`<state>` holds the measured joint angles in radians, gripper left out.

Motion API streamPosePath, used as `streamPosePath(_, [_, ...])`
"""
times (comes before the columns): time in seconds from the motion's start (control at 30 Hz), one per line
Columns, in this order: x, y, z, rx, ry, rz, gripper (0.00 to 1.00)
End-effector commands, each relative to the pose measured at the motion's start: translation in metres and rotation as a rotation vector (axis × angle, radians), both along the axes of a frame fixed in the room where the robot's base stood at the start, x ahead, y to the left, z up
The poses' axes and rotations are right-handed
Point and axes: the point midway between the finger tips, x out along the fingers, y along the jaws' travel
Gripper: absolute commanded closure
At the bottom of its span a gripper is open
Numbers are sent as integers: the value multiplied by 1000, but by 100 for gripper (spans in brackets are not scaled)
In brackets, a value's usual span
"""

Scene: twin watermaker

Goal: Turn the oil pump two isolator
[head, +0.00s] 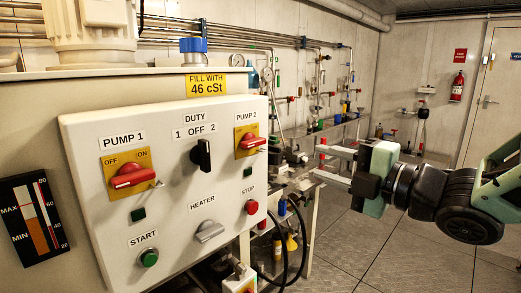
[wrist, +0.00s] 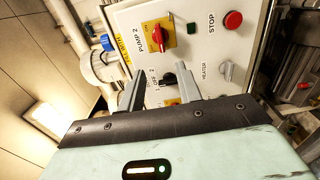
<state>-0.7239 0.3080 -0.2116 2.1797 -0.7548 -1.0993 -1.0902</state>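The pump two isolator (head: 250,142) is a red rotary handle on a yellow plate labelled PUMP 2, at the upper right of the light grey control panel (head: 100,225). Its handle lies nearly level in the head view, with a small metal piece at its right. It also shows in the wrist view as a red handle on yellow (wrist: 157,36), turned with the picture. My gripper (head: 318,162) is to the right of the panel, apart from the isolator. In the wrist view its two grey fingers (wrist: 159,68) are spread with nothing between them.
The panel also bears the pump 1 isolator (head: 132,176), a black duty switch (head: 201,155), a grey heater switch (head: 210,231), a green start button (head: 149,257) and a red stop button (head: 252,207). Pipes and valves stand behind. Floor at right is clear.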

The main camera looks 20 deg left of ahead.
Motion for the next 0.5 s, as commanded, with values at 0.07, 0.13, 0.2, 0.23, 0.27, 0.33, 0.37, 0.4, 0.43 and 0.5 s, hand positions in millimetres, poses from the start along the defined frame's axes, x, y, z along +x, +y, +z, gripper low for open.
streamPosePath(0.07, [3, 9, 1, 0, -1, 3, 65])
streamPosePath(0.13, [7, 19, 1, 0, 0, 3, 65])
streamPosePath(0.2, [12, 32, 2, 0, 0, 3, 65])
streamPosePath(0.23, [14, 38, 2, -1, 1, 3, 65])
streamPosePath(0.27, [17, 44, 2, 0, 1, 2, 65])
streamPosePath(0.33, [22, 58, 2, -1, 1, 2, 65])
streamPosePath(0.37, [25, 63, 2, 0, 1, 2, 65])
streamPosePath(0.4, [28, 71, 2, -1, 1, 2, 65])
streamPosePath(0.43, [31, 77, 2, -1, 1, 2, 65])
streamPosePath(0.5, [36, 90, 2, 1, 2, 2, 65])
